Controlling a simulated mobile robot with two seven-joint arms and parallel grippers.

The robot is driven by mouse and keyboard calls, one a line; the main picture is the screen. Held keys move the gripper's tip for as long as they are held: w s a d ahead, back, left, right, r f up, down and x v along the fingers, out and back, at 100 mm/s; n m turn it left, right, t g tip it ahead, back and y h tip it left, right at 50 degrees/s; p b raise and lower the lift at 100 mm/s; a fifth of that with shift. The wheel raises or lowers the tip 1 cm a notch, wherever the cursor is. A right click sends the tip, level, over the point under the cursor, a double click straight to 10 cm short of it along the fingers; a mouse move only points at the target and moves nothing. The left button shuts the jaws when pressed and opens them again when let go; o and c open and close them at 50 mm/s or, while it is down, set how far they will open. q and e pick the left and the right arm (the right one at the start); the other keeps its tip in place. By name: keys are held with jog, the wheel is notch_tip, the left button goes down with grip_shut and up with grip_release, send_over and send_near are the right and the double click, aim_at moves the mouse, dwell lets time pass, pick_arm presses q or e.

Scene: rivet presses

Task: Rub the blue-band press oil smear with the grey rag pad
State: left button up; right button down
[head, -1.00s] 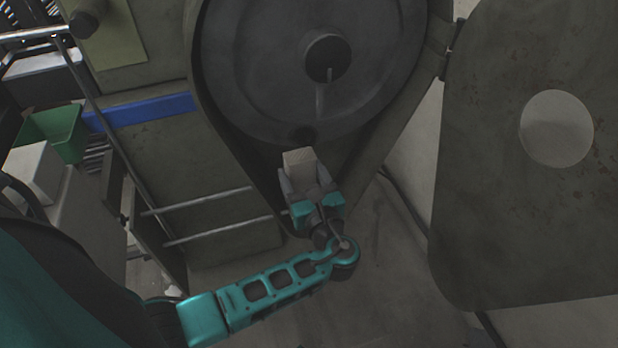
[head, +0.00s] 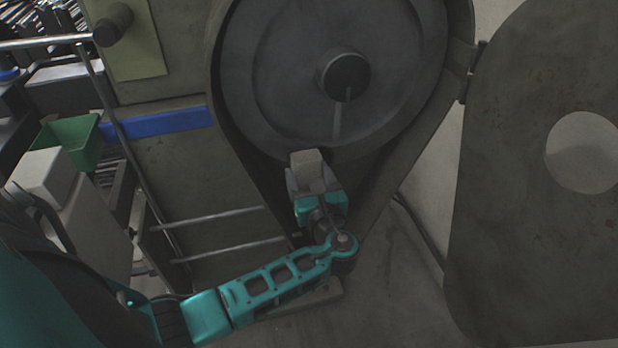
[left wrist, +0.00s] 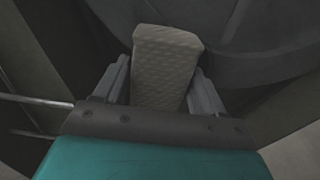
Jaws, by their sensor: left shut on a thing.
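The press (head: 160,165) carries a blue band (head: 160,124) on its left side. Its large grey flywheel (head: 275,60) fills the upper middle, inside an open housing. My left gripper (head: 311,178) is shut on the grey rag pad (head: 306,158), just below the flywheel's lower edge. In the left wrist view the pad (left wrist: 166,65) shows a dimpled face between the two fingers (left wrist: 158,88), with the flywheel behind it. I cannot tell whether the pad touches the wheel. I cannot make out the oil smear. My right gripper is not in view.
Two metal rails (head: 225,248) cross left of my gripper. A green bin (head: 75,140) and a pale box (head: 45,175) are at the left. Dark cables run along the floor.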

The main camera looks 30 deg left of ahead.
pick_arm(q)
jog(key=shift+w+a, duration=0.15)
dwell(0.4)
jog(key=shift+x, duration=0.8)
